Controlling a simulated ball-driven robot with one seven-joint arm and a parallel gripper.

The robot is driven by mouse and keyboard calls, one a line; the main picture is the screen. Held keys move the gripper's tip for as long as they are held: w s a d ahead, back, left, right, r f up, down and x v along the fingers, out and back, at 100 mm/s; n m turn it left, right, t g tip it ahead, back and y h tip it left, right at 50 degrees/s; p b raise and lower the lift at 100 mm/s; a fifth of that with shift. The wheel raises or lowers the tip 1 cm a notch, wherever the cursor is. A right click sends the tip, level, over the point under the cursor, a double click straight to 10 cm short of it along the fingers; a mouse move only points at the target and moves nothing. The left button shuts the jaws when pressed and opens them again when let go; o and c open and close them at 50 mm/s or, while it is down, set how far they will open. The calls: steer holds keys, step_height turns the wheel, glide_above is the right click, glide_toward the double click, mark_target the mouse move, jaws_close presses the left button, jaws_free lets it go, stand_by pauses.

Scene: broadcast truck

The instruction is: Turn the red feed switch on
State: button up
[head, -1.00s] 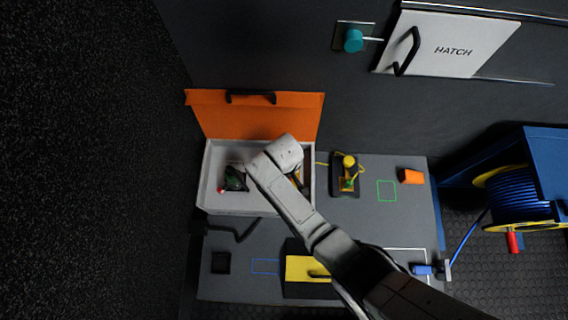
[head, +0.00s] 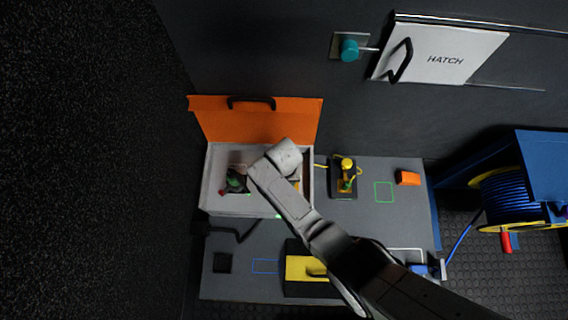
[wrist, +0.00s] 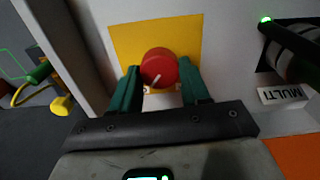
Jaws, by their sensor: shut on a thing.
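The red feed switch (wrist: 158,66) is a round red knob with a pale pointer line, on a yellow plate (wrist: 122,45) in the wrist view. The pointer slants to the lower left. My gripper (wrist: 159,72) has its two green fingers shut on the knob, one on each side. In the head view my wrist reaches into the white box (head: 215,209) under its raised orange lid (head: 220,118); my fingers and the switch are hidden there. A small green light (wrist: 265,20) glows beside the dark part above the MULTI label (wrist: 283,94).
The dark part with a red tip (head: 235,181) sits left of my wrist in the box. A yellow plug unit (head: 345,178), an orange block (head: 408,178) and a yellow-topped block (head: 300,268) are on the bench. A blue cable reel (head: 510,195) stands right.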

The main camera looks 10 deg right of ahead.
steer(key=shift+m, duration=0.4)
steer(key=o, duration=1.1)
steer(key=shift+c, duration=0.2)
step_height(320, 180, up, 11)
steer(key=p, duration=0.5)
steer(key=shift+f, duration=0.1)
